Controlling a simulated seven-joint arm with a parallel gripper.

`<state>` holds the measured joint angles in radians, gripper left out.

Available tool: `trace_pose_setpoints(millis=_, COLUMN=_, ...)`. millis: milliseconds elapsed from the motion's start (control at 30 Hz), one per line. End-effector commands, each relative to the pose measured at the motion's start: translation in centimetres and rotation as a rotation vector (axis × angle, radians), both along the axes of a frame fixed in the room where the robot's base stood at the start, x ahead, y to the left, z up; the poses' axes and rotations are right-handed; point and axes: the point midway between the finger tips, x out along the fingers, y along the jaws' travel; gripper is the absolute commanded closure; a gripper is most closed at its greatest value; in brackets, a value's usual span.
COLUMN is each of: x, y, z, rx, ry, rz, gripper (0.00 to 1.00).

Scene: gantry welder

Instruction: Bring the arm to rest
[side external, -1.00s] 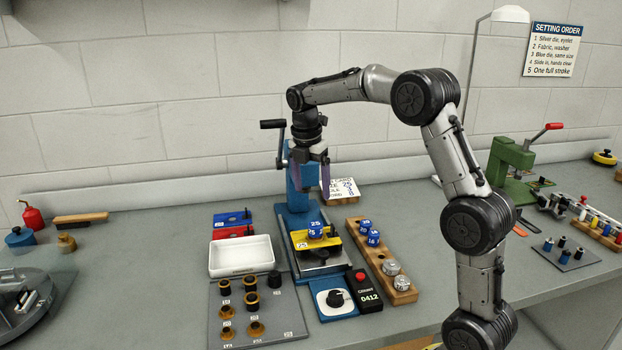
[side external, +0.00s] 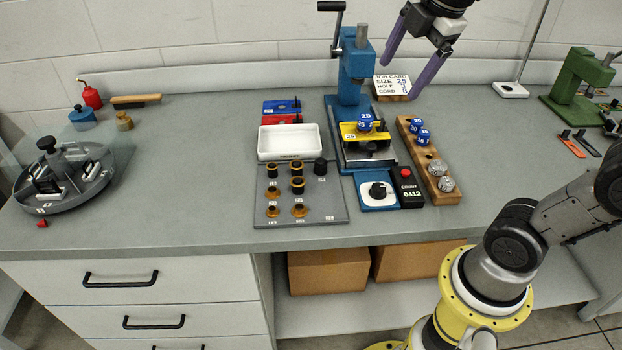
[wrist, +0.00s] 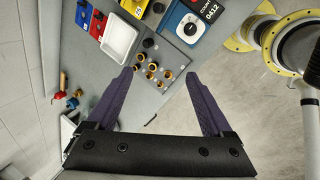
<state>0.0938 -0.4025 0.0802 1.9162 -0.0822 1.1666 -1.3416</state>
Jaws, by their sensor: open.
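My gripper (side external: 399,80) is open and empty, with two purple fingers spread apart. In the side view it appears high, right of the blue press (side external: 353,75) and in front of the job card (side external: 391,86) in the picture. In the wrist view my gripper (wrist: 160,73) has nothing between its fingers; the grey board of dies (wrist: 165,58) lies beyond the fingertips. A blue die marked 25 (side external: 365,122) sits at the yellow block (side external: 362,133) on the press base.
A wooden rack (side external: 433,168) with blue and silver pieces stands right of the press. A white tray (side external: 290,143), counter box (side external: 407,187) and round carousel (side external: 62,180) occupy the bench. A green press (side external: 582,85) is at right.

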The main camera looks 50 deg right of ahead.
Motion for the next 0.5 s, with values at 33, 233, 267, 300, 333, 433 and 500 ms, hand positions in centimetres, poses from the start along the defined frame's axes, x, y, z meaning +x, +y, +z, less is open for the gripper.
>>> trace_pose_setpoints(millis=33, x=-2.1, y=1.0, z=-0.6, rx=0.046, ry=-0.039, rz=-0.07, gripper=0.15)
trace_pose_setpoints(millis=233, x=-7.7, y=3.2, z=-4.6, rx=0.271, ry=-0.135, rz=-0.428, gripper=0.15)
trace_pose_setpoints(millis=267, x=-8.3, y=3.4, z=-5.3, rx=0.305, ry=-0.144, rz=-0.486, gripper=0.15)
trace_pose_setpoints(millis=300, x=-9.0, y=3.6, z=-6.3, rx=0.35, ry=-0.152, rz=-0.563, gripper=0.15)
trace_pose_setpoints(millis=333, x=-9.4, y=3.8, z=-6.9, rx=0.382, ry=-0.157, rz=-0.621, gripper=0.15)
trace_pose_setpoints(millis=433, x=-10.5, y=4.0, z=-9.0, rx=0.476, ry=-0.156, rz=-0.812, gripper=0.15)
trace_pose_setpoints(millis=500, x=-10.7, y=4.1, z=-10.0, rx=0.524, ry=-0.151, rz=-0.925, gripper=0.15)
